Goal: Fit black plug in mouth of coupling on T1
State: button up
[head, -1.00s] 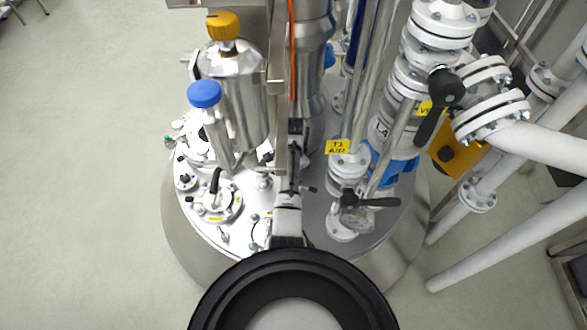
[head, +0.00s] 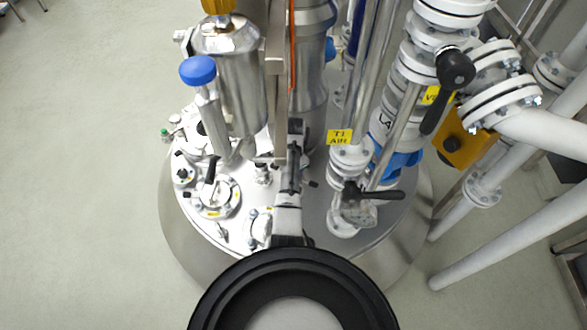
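The yellow tag (head: 340,137), which reads T1 with a second line like AIR, hangs on a flanged line right of centre in the head view. Below it are white flanges (head: 350,158) and a valve with a black lever handle (head: 372,194), low over the vessel lid. I cannot make out a coupling mouth there. No black plug can be identified. My gripper cannot be made out, and whether it holds anything does not show. My own black-ringed part fills the bottom centre and hides what lies behind it.
A steel vessel lid (head: 205,232) with several fittings spreads below. A metal cylinder (head: 228,85) and a blue-capped tube (head: 198,70) rise at left. A black-handled valve (head: 455,68) and white pipes (head: 510,232) crowd the right. Open floor (head: 80,170) lies left.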

jog(key=shift+f, duration=0.15)
jog(key=o, duration=1)
jog(key=shift+s, duration=0.1)
jog(key=shift+f, duration=0.1)
jog(key=r, duration=0.5)
jog(key=r+b, duration=0.1)
jog(key=r, duration=0.4)
jog(key=shift+w+r, duration=0.2)
jog(key=shift+r, duration=0.85)
jog(key=shift+s+f, duration=0.1)
jog(key=shift+s, duration=0.05)
